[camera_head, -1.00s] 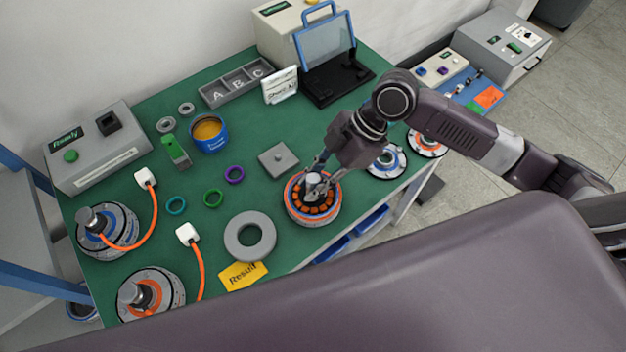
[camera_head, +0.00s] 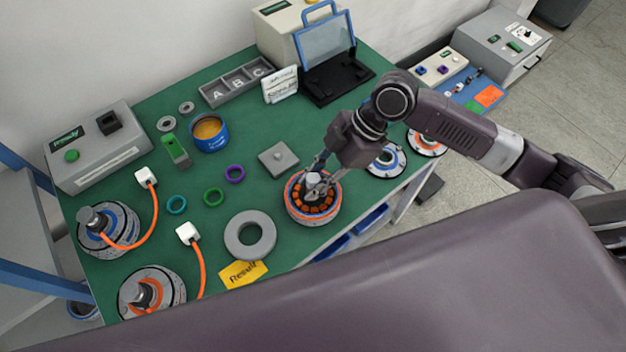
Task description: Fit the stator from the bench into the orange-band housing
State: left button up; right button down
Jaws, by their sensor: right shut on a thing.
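The stator (camera_head: 313,204), a ring of orange coils around a pale hub, sits inside the round orange-band housing (camera_head: 312,219) near the bench's front edge. My right gripper (camera_head: 315,185) reaches down from the upper right and is shut on the stator's hub. The fingers hide part of the hub and the coils behind it. I cannot tell whether the stator is fully seated. My left gripper is not in view.
A grey ring (camera_head: 250,254) and a yellow Result tag (camera_head: 243,274) lie left of the housing. A grey square plate (camera_head: 278,159) lies behind it. Two more round units (camera_head: 386,163) (camera_head: 427,144) stand at the right edge. Cabled motors (camera_head: 107,228) (camera_head: 151,292) stand at left.

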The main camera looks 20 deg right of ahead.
jog(key=c, duration=1.7)
grip_release()
jog(key=shift+o, duration=0.2)
jog(key=v, duration=1.2)
